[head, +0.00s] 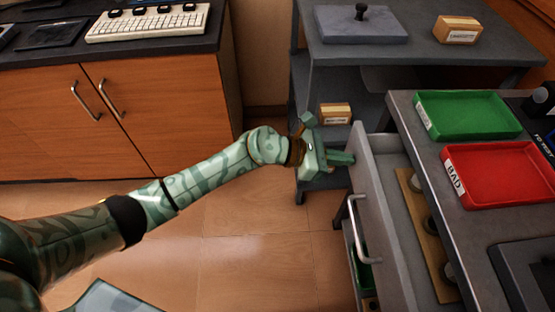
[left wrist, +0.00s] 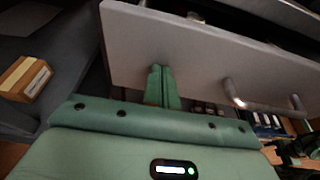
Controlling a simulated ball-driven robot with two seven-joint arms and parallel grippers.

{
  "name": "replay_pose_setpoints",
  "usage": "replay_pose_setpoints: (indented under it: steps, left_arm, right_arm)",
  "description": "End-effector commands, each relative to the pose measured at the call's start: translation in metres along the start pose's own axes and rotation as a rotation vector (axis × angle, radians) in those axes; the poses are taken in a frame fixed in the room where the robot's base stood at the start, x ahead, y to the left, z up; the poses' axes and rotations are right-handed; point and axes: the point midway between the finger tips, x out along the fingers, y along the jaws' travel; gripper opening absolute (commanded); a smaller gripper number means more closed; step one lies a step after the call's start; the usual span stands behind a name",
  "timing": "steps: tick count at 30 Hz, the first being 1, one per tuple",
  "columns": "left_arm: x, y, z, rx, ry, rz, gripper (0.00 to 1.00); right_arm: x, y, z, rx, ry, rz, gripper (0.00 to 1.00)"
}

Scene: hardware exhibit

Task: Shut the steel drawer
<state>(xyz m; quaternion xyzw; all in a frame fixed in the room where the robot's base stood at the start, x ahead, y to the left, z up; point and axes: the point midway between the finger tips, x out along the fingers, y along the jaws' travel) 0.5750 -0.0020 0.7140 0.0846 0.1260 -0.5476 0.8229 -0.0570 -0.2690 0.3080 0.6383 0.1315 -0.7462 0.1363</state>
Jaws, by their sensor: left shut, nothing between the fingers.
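The steel drawer (head: 367,205) stands pulled out from the grey workbench at the right of the head view. Its front panel faces left and carries a bar handle (head: 357,232). In the left wrist view the drawer front (left wrist: 190,55) fills the upper middle, with the handle (left wrist: 262,100) to the right. My left gripper (head: 350,158) is shut and empty, its fingertips at the far end of the drawer front, touching it or very close. The shut fingers (left wrist: 163,86) point at the panel, left of the handle. My right gripper is not in view.
A wooden strip with dark knobs (head: 425,235) lies inside the drawer. A green tray (head: 468,115) and a red tray (head: 497,174) sit on the workbench (head: 405,100). A grey cart with boxes (head: 420,50) stands behind. Wooden cabinets (head: 150,115) are left, with clear floor (head: 240,245) between.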

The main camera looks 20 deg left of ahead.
Motion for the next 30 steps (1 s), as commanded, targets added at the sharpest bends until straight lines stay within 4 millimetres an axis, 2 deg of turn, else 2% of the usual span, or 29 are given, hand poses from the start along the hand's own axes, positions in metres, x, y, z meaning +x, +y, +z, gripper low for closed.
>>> replay_pose_setpoints:
  steps: [1,6,12,19,30]
  left_arm:
    - [0.014,0.000,0.004,0.000,-0.002,-0.002,0.00]
    - [0.051,0.000,0.015,-0.001,-0.001,-0.002,0.00]
    - [0.081,0.000,0.024,-0.001,0.000,-0.001,0.00]
    - [0.098,0.000,0.030,-0.001,-0.001,0.000,0.00]
    - [0.102,-0.001,0.034,0.001,-0.005,0.000,0.00]
  right_arm:
    - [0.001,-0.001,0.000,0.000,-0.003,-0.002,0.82]
    - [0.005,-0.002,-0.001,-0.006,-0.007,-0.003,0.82]
    - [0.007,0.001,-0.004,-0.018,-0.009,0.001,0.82]
    - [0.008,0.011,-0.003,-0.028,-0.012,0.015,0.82]
    - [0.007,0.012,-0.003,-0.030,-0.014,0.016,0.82]
